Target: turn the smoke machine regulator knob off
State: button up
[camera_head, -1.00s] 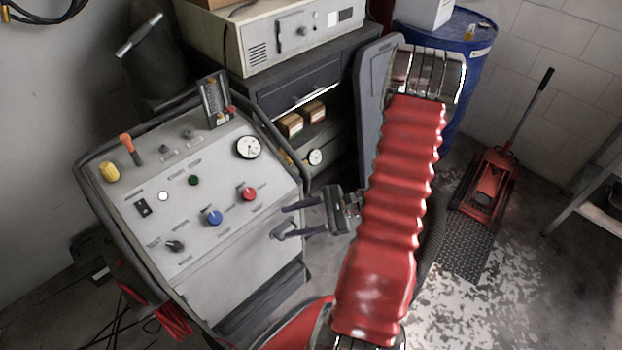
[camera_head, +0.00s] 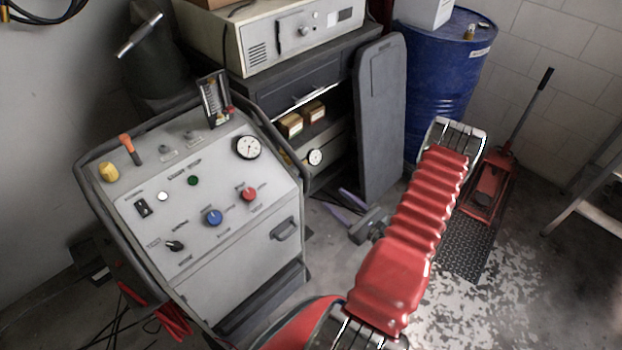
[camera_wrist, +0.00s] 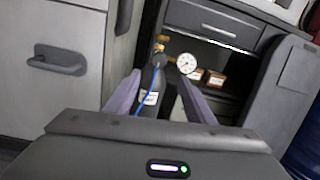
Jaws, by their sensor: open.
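The grey machine (camera_head: 220,250) stands at the left with a sloped control panel. The panel carries a blue knob (camera_head: 213,217), a red knob (camera_head: 249,194), a small black knob (camera_head: 175,246) and a round gauge (camera_head: 247,147). I cannot tell which knob the task means. In the wrist view, a dark bottle (camera_wrist: 153,103) with a brass fitting (camera_wrist: 159,44) and a white gauge (camera_wrist: 186,63) shows beyond my fingers. That gauge also shows in the head view (camera_head: 315,157). My gripper (camera_head: 345,203) is open and empty, right of the machine; its fingers also show in the wrist view (camera_wrist: 160,97).
A dark cabinet (camera_head: 290,82) with small boxes (camera_head: 302,118) on its shelf stands behind. A grey board (camera_head: 382,120) leans beside a blue drum (camera_head: 445,80). A red jack (camera_head: 490,185) stands at right.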

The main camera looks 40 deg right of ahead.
jog(key=shift+w, duration=0.1)
jog(key=w, duration=1.3)
jog(key=shift+w, duration=0.3)
jog(key=shift+c, duration=0.5)
jog(key=shift+d, duration=0.1)
jog(key=c, duration=1)
